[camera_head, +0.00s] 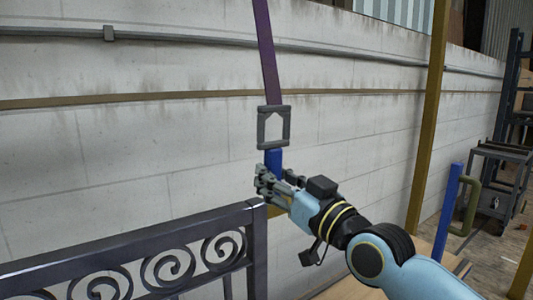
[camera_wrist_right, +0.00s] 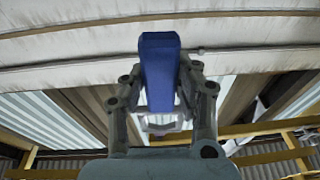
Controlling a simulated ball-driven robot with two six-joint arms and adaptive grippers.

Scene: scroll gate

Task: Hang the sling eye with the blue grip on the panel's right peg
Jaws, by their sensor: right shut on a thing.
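The sling is a purple strap (camera_head: 266,55) hanging from above. At its lower end is a grey, square-framed eye (camera_head: 260,128) with a blue grip (camera_head: 274,158) below it. My right gripper (camera_head: 267,180) is shut on the blue grip; in the right wrist view the grip (camera_wrist_right: 159,70) stands between its two fingers. The dark panel with scrollwork (camera_head: 150,227) is at the lower left of the head view. The eye appears above and slightly right of the panel's top right corner. I cannot make out a peg on the panel. My left gripper is not in view.
A pale block wall (camera_head: 120,140) with a pipe runs behind. A yellow post (camera_head: 429,120) stands to the right. A blue post (camera_head: 447,212) with a green handle (camera_head: 470,205) is at the right, near a dark rack (camera_head: 500,155).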

